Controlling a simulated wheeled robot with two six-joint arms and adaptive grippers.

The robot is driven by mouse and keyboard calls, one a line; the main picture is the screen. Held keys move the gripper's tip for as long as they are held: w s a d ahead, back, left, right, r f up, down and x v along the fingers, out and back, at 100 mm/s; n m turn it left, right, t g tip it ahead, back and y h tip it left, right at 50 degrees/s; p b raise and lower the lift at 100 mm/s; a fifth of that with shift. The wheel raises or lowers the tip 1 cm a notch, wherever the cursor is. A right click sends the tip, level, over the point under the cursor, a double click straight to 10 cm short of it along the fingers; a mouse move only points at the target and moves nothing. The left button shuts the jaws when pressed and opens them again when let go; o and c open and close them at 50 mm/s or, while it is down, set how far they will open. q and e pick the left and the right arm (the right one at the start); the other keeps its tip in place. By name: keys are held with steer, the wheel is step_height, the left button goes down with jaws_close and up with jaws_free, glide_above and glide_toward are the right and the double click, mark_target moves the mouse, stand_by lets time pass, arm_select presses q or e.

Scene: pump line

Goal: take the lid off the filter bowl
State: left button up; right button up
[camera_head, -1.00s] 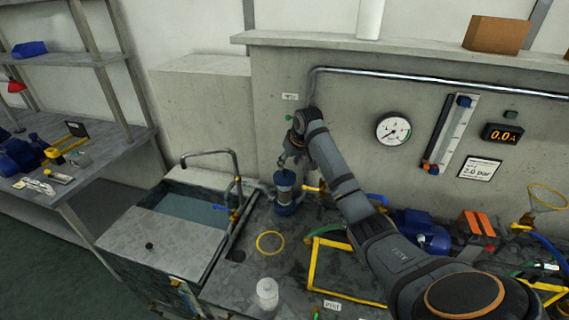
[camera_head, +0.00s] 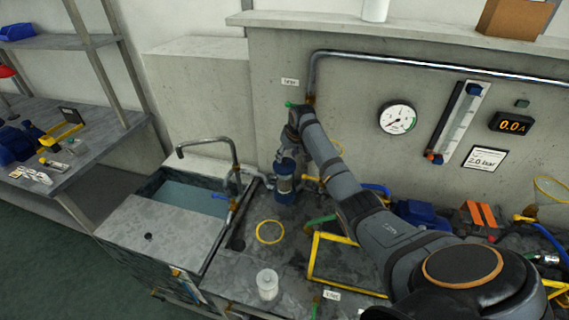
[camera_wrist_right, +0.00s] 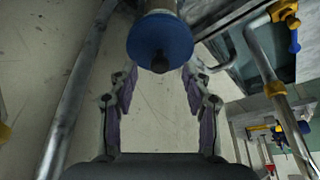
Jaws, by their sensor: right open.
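In the right wrist view my right gripper (camera_wrist_right: 161,82) is open, with one finger on each side and the lid beyond the gap. I see no contact with the lid. My left gripper is not in view.
The sink (camera_head: 185,200) with its tall faucet (camera_head: 232,155) is left of the bowl. A yellow ring (camera_head: 270,232) and a white jar (camera_head: 267,284) are in front. A yellow frame (camera_head: 312,258) stands to the right. The concrete wall is close behind.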

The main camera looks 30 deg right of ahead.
mark_target(285, 159)
steer(key=x, duration=0.3)
steer(key=shift+w+f, duration=0.2)
steer(key=shift+s+r, duration=0.1)
steer(key=shift+r, duration=0.05)
steer(key=c, duration=0.3)
jaws_close()
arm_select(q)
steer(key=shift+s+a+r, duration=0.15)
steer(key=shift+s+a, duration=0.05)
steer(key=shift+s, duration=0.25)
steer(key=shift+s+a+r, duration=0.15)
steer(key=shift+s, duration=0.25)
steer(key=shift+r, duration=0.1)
